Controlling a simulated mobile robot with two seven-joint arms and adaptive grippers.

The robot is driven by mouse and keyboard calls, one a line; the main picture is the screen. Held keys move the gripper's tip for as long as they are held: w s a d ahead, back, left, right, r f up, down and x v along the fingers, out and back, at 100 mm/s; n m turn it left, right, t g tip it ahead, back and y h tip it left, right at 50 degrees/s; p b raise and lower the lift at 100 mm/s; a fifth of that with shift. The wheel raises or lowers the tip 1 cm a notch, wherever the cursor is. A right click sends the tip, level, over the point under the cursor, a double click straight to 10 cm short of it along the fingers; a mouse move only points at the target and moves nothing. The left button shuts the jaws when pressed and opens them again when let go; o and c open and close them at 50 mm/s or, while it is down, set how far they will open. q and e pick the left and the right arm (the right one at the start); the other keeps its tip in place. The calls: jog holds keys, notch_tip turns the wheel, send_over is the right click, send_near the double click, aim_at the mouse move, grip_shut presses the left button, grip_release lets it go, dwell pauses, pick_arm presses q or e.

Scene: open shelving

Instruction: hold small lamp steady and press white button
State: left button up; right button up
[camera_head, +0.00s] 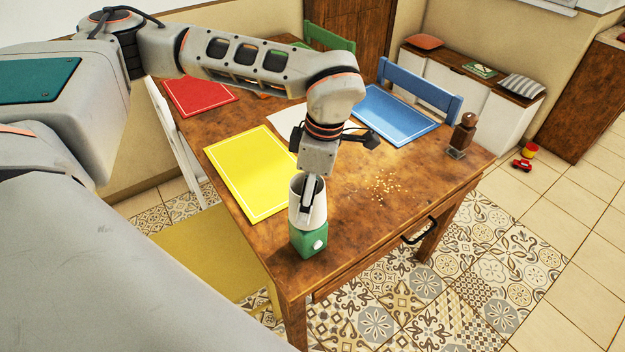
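The small lamp has a green square base (309,240) and a white cylindrical shade (316,212). It stands upright near the front corner of the wooden table. A round white button (318,245) is on the base's front right face. My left gripper (307,207) points down at the shade, with a finger showing at its open top and upper side. I cannot tell whether the fingers grip the shade's wall, as the shade and wrist hide part of them. My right gripper is out of view.
The wooden table (345,225) holds yellow (250,172), red (198,96) and blue (396,114) placemats. Scattered crumbs (383,186) lie right of the lamp, and a brown grinder-like object (462,136) stands at the right end. The tabletop around the crumbs is otherwise clear.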

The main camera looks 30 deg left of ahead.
pick_arm(q)
jog(key=shift+s+a+f, duration=0.1)
jog(key=shift+a+f, duration=0.1)
jog(key=shift+f, duration=1.25)
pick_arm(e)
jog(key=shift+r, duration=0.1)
pick_arm(q)
jog(key=c, duration=1.6)
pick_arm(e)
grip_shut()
